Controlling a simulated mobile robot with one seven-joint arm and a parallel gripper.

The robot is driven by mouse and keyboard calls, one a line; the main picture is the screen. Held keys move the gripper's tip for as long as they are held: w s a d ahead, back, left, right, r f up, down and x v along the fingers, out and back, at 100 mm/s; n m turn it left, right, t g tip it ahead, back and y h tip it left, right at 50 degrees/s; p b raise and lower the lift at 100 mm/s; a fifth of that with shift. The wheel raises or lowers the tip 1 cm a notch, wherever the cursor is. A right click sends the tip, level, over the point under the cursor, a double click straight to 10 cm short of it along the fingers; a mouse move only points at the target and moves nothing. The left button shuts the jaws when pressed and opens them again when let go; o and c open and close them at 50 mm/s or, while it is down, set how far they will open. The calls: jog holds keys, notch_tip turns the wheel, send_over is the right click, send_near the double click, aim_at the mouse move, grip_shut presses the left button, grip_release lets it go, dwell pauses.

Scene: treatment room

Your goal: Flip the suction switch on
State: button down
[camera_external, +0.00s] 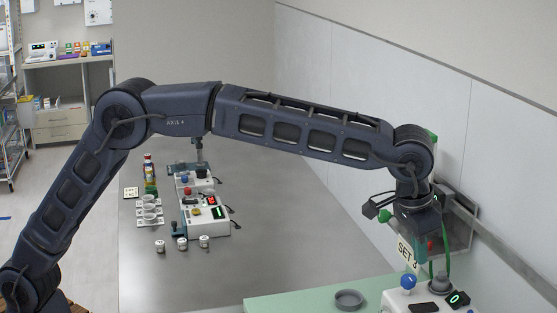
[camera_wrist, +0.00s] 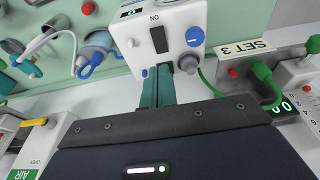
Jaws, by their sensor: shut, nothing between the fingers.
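A white box (camera_wrist: 186,14) in the wrist view carries a black rocker switch (camera_wrist: 159,39), with an upside-down "ON" mark beside it. It is likely the suction switch; no suction label is readable and its position is unclear. The box also has a blue knob (camera_wrist: 193,37) and a grey knob (camera_wrist: 188,64). My gripper (camera_wrist: 158,69) is shut and empty, its teal fingertips close to the rocker; contact cannot be told. In the external view my gripper (camera_external: 421,262) points down above the white box (camera_external: 397,298) at the lower right.
A green hose and grey fitting (camera_external: 440,284) rise close by. In the wrist view, tubes and cups (camera_wrist: 98,45) lie left and a red-button unit (camera_wrist: 292,72) right. The grey table (camera_external: 290,240) has bare room in its middle.

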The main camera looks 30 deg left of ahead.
send_over(416, 307)
jog(key=f, duration=0.9)
jog(key=shift+s+f, duration=0.2)
jog(key=shift+s, duration=0.05)
jog(key=shift+a+f, duration=0.1)
jog(key=shift+f, duration=0.6)
jog(key=shift+s+a+f+t+h, duration=0.15)
jog(key=shift+f+t+h, duration=0.25)
jog(key=shift+w+d+r, duration=0.35)
jog(key=shift+w+d, duration=0.15)
jog(key=shift+r, duration=0.5)
jog(key=s+a+v, duration=0.1)
jog(key=v, duration=1.2)
jog(key=shift+f, duration=0.25)
